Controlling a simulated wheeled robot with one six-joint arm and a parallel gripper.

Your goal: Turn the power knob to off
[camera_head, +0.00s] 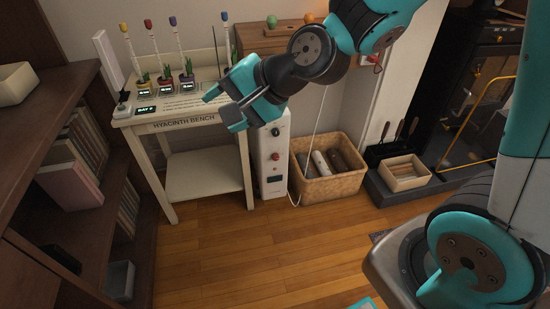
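A slim white floor unit (267,174) stands beside the bench. Its front carries a dark round knob (276,131), a red knob (276,156) and a small dark panel. I cannot read any label or knob position, so I cannot tell which knob is the power knob. My gripper (222,106) is in front of the bench's right part, up and left of the unit's knobs. Its two teal fingers are apart, with nothing seen between them. My gripper and wrist hide part of the unit's top.
The white hyacinth bench (200,184) holds several potted plants with small displays. A wicker basket (330,186) stands right of the unit, and a cord hangs before it. A dark bookshelf (85,235) is at left, a fireplace at right. The wooden floor (245,255) in front is clear.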

